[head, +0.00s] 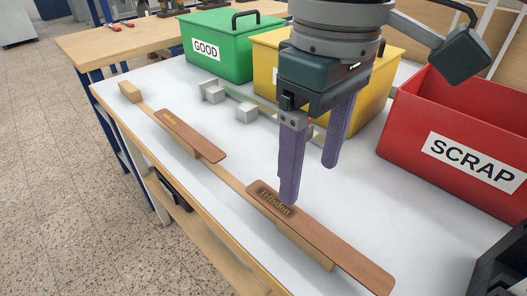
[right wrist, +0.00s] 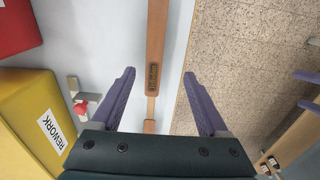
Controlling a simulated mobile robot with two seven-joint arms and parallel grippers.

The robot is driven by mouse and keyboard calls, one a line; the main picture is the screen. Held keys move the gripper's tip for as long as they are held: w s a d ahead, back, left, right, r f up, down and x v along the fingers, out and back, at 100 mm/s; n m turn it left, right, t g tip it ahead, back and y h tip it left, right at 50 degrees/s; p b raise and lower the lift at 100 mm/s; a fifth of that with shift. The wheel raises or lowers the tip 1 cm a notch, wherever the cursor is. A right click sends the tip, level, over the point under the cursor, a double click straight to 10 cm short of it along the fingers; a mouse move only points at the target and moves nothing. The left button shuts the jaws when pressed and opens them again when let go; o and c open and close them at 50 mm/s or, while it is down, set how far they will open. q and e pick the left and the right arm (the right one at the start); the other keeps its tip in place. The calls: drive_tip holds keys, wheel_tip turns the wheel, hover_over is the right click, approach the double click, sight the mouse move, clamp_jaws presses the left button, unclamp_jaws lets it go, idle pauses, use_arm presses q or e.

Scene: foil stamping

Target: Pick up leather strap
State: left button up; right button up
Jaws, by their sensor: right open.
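A second stamped strap (head: 190,135) lies farther back on the same line. My right gripper (head: 308,184) is open and empty, its purple fingers pointing down over the lettered end of the near strap. In the right wrist view, the strap (right wrist: 157,35) runs between the two spread fingers (right wrist: 159,73), apart from both. Purple fingers at that view's right edge, seemingly my left gripper (right wrist: 308,90), are mostly cut off.
A green GOOD bin (head: 225,50), a yellow bin (head: 262,65) labelled REWORK in the wrist view, and a red SCRAP bin (head: 440,150) stand behind the straps. A metal fixture (head: 246,112) is on the white tabletop (head: 370,215). A dark object (head: 503,265) stands at lower right.

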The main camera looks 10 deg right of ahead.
hover_over(311, 230)
drive_tip(key=f, duration=0.2)
drive_tip(key=a+f, duration=0.1)
drive_tip(key=f, duration=0.1)
drive_tip(key=shift+f+b, duration=0.25)
drive_tip(key=shift+b, duration=0.05)
drive_tip(key=f, duration=0.2)
drive_tip(key=d+f+b, duration=0.1)
drive_tip(key=f, duration=0.2)
drive_tip(key=shift+f, duration=0.25)
clamp_jaws()
